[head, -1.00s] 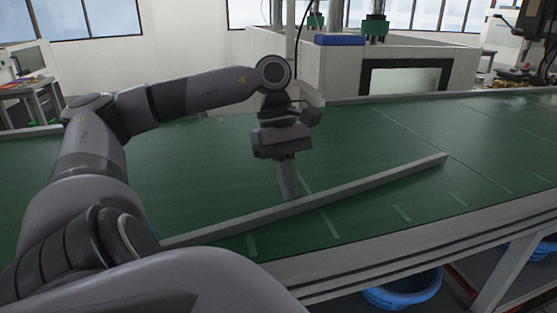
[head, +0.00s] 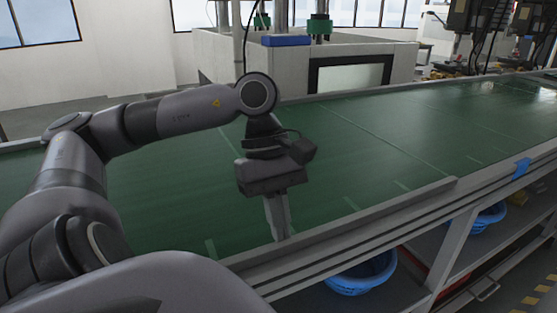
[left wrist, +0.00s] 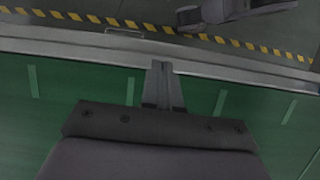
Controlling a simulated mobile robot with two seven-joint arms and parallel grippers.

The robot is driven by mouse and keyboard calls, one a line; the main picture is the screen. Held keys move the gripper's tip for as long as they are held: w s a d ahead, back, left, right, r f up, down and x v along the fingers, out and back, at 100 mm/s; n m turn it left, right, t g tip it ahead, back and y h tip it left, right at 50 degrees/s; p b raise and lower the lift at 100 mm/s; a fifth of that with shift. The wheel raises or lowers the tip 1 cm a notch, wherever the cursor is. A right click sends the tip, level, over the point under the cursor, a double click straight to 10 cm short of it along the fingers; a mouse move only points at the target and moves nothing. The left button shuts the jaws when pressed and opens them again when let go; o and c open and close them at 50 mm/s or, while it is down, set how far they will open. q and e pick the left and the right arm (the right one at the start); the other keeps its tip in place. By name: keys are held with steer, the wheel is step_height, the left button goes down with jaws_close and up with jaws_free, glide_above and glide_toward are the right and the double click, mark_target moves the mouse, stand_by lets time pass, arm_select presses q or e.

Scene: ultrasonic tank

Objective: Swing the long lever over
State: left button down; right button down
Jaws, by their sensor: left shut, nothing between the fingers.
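The long lever (head: 400,204) is a straight grey bar, lying along the near edge of the green conveyor belt, almost parallel to the front rail. Its far end is at the right; its near end is hidden behind my arm. My left gripper (head: 281,236) points down with its fingers shut and empty, at the belt side of the lever. The fingertips appear to be against it, though contact is hard to confirm. In the left wrist view the shut fingers (left wrist: 161,68) reach the grey strip at the belt edge, where lever and rail are hard to separate. My right gripper is out of view.
The green belt (head: 390,130) is wide and clear behind the lever. A white tank housing with a blue block (head: 286,40) stands beyond it. Blue baskets (head: 362,274) sit below the front rail, and a blue clip (head: 521,168) is on the rail at right.

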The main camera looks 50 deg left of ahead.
arm_select(q)
steer(key=p+v, duration=0.2)
steer(key=v, duration=0.5)
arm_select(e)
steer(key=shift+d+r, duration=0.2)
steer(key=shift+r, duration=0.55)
